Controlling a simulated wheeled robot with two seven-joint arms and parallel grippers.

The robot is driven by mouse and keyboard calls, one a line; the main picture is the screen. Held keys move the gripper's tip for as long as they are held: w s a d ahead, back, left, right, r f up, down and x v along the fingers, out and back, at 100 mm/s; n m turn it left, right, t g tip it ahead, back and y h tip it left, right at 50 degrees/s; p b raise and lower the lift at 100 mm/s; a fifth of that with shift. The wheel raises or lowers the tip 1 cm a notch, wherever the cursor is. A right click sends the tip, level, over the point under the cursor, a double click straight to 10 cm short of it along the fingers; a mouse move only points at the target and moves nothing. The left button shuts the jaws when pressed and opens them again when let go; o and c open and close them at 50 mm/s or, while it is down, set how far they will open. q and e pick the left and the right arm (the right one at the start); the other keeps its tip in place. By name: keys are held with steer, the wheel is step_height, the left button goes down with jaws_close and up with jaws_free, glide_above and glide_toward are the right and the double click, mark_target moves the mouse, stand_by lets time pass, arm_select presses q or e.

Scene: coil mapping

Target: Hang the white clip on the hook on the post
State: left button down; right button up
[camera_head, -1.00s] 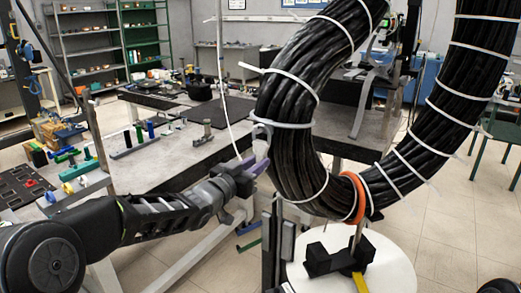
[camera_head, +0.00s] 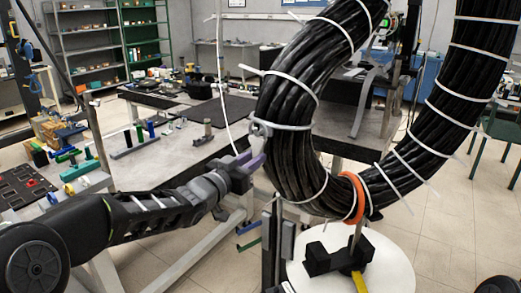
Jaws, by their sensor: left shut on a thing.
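My left gripper (camera_head: 250,164), with purple fingertips, is at the left side of a thick black cable coil (camera_head: 285,110). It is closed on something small. A pale ring-shaped white clip (camera_head: 262,129) shows just above the fingertips, against the coil's left edge. The exact contact between fingers and clip is too small to see. A thin white cord (camera_head: 224,80) hangs from above and runs down to the gripper. I cannot make out the hook on the post.
The coil has several white ties and an orange band (camera_head: 357,198). Below it is a round white top (camera_head: 390,270) with a black block (camera_head: 340,255). A grey workbench (camera_head: 180,150) with tools stands behind my left arm. Shelves (camera_head: 85,50) are at the back left.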

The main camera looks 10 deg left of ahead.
stand_by(0.5)
arm_select(q)
steer(key=shift+s, duration=0.1)
stand_by(0.3)
steer(key=shift+b+v, duration=0.3)
steer(key=shift+v, duration=1.05)
steer(key=shift+s+a, duration=0.1)
steer(key=shift+s, duration=0.05)
steer(key=shift+s+a, duration=0.15)
steer(key=shift+s, duration=0.35)
